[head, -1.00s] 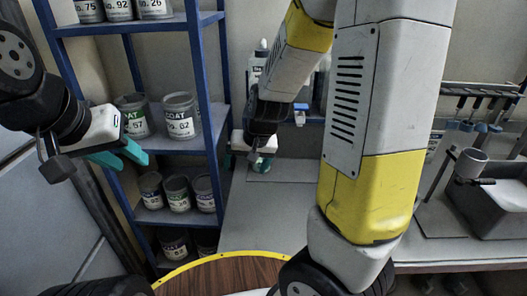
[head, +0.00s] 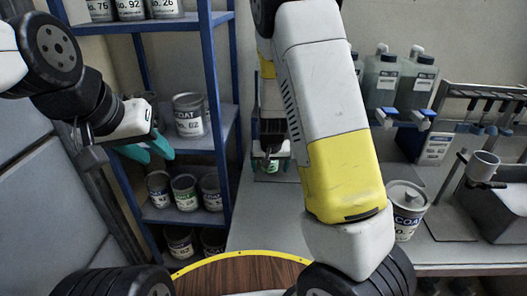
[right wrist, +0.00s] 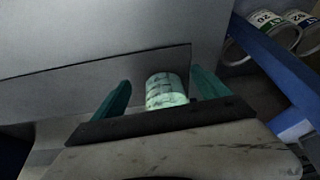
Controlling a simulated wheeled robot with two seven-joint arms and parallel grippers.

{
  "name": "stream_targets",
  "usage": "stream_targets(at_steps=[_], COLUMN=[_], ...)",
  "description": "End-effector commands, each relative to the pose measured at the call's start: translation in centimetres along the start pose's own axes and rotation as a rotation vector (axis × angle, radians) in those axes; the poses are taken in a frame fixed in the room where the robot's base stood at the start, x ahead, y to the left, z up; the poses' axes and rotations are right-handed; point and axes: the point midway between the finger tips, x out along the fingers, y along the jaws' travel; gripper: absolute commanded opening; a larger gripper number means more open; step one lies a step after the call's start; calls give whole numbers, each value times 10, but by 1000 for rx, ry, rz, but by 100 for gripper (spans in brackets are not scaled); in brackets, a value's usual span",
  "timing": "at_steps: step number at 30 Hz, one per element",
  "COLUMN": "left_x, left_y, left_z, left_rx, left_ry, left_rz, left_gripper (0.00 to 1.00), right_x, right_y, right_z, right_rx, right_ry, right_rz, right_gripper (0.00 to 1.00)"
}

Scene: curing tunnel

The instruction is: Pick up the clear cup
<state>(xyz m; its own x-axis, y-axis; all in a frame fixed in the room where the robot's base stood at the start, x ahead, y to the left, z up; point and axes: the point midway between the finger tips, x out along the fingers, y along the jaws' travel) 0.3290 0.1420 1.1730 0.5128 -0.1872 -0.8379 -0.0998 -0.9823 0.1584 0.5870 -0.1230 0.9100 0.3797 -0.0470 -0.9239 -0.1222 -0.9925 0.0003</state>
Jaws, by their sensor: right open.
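The clear cup (right wrist: 166,92), a small see-through cup with dark markings and a greenish tint, stands between the teal fingers of my right gripper (right wrist: 158,98) in the right wrist view. The fingers are open, with a gap visible on both sides of the cup. In the head view my right gripper (head: 271,163) is at the back of the grey bench, and the cup (head: 270,168) is partly hidden by it. My left gripper (head: 148,150) is open and empty, in front of the blue shelf at left.
A blue shelf rack (head: 216,120) with several labelled tins stands at left. A white COAT tin (head: 407,205) stands on the bench (head: 255,215) beside my right arm. Bottles (head: 383,78) and a stand with a small beaker (head: 483,165) are at right.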

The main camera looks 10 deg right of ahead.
Motion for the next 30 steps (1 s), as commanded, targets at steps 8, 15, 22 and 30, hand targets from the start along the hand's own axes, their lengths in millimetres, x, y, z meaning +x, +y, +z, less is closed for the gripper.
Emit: stream_targets(at_steps=[8, 15, 22, 30], left_x=[0, 0, 0, 0], left_y=[0, 0, 0, 0], left_z=[0, 0, 0, 0], left_rx=[0, 0, 0, 0], left_ry=[0, 0, 0, 0], left_rz=[0, 0, 0, 0], left_gripper=[36, 36, 36, 36], right_x=[14, 30, 31, 30], right_y=[0, 0, 0, 0], right_z=[-34, -45, -45, -45], right_rx=[-1, -1, -1, -1], right_ry=[1, -1, 0, 0], right_rz=[0, 0, -1, -1], right_gripper=[86, 86, 84, 31])
